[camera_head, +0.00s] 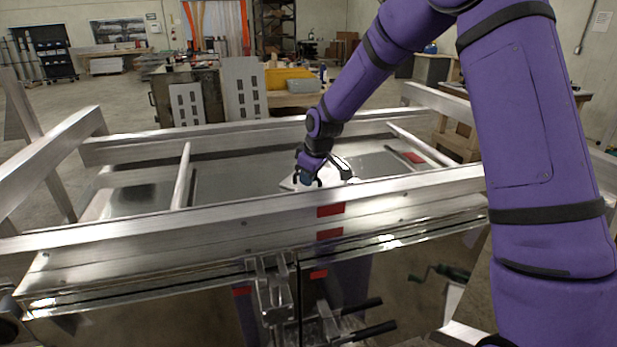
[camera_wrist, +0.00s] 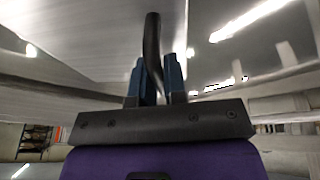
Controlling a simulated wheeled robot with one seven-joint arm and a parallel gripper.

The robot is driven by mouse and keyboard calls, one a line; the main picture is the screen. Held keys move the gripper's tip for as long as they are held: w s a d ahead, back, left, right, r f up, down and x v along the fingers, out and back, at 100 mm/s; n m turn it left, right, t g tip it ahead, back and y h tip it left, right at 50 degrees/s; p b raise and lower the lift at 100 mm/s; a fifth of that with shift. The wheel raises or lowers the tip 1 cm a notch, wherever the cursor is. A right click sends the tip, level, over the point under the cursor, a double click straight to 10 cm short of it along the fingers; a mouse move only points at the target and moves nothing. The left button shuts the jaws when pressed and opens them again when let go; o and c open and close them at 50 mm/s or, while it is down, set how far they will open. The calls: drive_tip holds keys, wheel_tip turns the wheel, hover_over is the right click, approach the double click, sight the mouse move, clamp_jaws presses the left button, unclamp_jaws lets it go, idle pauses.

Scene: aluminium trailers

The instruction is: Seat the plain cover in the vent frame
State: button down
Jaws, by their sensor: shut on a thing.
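My gripper (camera_head: 316,172) is low over the bed of the aluminium trailer, behind the near side rail. In the wrist view its two blue fingers (camera_wrist: 155,72) are shut on a black curved handle (camera_wrist: 152,35). A pale plate (camera_head: 330,178), which seems to be the plain cover, shows beneath my gripper in the head view, partly hidden by the gripper and rail. I cannot tell whether it touches the bed. I cannot make out the vent frame clearly in either view.
The near rail (camera_head: 250,222) and far rail (camera_head: 240,134) of the trailer bound the bed on both sides. A crossbar (camera_head: 182,175) stands to the left. Slotted panels (camera_head: 243,88) and a yellow bin (camera_head: 288,78) are behind the trailer.

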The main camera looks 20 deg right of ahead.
drive_tip(key=c, duration=1.2)
unclamp_jaws()
drive_tip(key=shift+o, duration=0.2)
